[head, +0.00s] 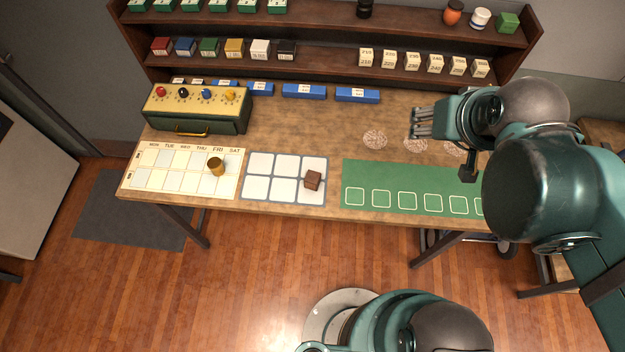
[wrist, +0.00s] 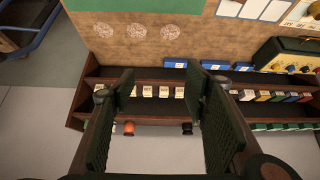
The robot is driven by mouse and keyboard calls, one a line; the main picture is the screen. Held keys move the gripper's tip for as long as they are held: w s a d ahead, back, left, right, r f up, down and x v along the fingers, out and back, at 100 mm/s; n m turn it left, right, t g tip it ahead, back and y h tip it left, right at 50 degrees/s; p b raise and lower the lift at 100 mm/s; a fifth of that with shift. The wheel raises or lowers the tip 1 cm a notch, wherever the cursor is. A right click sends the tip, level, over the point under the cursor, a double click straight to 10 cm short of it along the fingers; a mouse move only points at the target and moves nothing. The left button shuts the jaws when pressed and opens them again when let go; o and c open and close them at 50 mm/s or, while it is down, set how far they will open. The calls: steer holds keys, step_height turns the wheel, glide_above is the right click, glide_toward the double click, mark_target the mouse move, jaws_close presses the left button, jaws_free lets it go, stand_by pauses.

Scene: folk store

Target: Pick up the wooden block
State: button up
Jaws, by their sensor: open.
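The wooden block (head: 313,180) is a small dark brown cube in the head view. It sits on the right side of the white six-cell grid mat (head: 284,156) on the table. My gripper (head: 414,122) is in the head view above the right part of the table, to the right of the block and farther back, well apart from it. In the wrist view its two dark fingers (wrist: 160,88) are spread with nothing between them. I cannot make out the block in the wrist view.
A yellow-brown cup (head: 216,166) stands on the calendar mat (head: 150,186). A green box with colored knobs (head: 196,109) is at the back left. Blue trays (head: 304,91) line the table's back, below the loaded shelf (head: 330,56). The green mat (head: 400,174) is empty.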

steer(key=w+a+f+n+g+y+b, duration=0.1)
steer(key=w+a+f+n+g+b, duration=0.2)
steer(key=a+f, duration=0.4)
steer(key=w+a+f+n+g+b, duration=0.1)
steer(key=w+a+f+n+b, duration=0.2)
steer(key=a+f+n, duration=0.3)
steer(key=n+g+b, duration=0.3)
steer(key=n+b, duration=0.1)
steer(key=n, duration=0.2)
glide_above(313, 176)
steer(key=shift+h, duration=0.4)
steer(key=f, duration=1.7)
steer(key=shift+d+f, duration=0.15)
steer(key=shift+d, duration=0.05)
steer(key=shift+a+f, duration=0.25)
steer(key=shift+f, duration=0.1)
steer(key=shift+f, duration=1.3)
steer(key=shift+f, duration=0.1)
steer(key=shift+f+b, duration=0.6)
steer(key=shift+f, duration=1.9)
